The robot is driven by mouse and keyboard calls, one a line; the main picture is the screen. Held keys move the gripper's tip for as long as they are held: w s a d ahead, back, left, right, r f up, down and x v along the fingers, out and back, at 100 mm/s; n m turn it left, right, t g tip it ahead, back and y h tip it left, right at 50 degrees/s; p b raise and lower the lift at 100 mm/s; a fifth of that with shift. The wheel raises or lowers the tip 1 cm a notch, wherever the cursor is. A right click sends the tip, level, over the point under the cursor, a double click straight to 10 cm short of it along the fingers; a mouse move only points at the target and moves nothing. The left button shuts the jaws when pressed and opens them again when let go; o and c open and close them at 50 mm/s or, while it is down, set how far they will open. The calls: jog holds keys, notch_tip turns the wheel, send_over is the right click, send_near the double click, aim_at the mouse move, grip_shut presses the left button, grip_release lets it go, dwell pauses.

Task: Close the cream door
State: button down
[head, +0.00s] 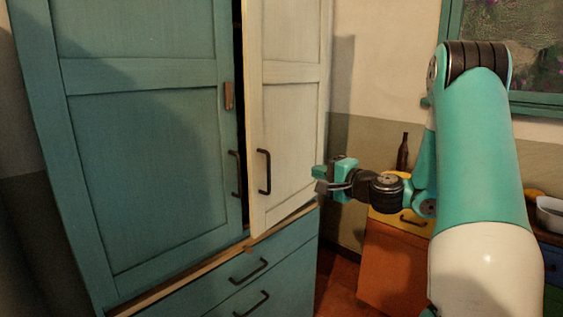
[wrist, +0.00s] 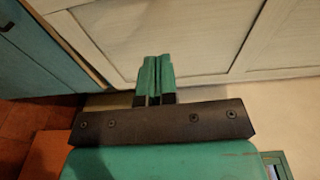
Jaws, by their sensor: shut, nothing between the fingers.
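The cream door (head: 288,130) is the right-hand door of a tall teal cupboard and stands slightly ajar, with a dark gap along its left edge. Its dark handle (head: 264,171) is near that edge. My gripper (head: 319,180) is at the right of the door in the head view, and its fingers are shut and empty. In the wrist view the shut fingers (wrist: 154,75) point at the pale panels of the cream door (wrist: 170,40). I cannot tell whether the fingertips touch it.
The teal left door (head: 150,170) has its own handle and a small wooden latch (head: 228,95). Teal drawers (head: 265,280) lie below. An orange cabinet (head: 385,262) with a dark bottle (head: 403,152) stands at right behind my arm. Red floor tiles show between.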

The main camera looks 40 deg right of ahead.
jog(key=w+a+p, duration=0.3)
jog(key=w+p, duration=0.4)
jog(key=w, duration=0.5)
jog(key=shift+w+a, duration=0.2)
jog(key=shift+a, duration=0.2)
jog(key=shift+r, duration=0.1)
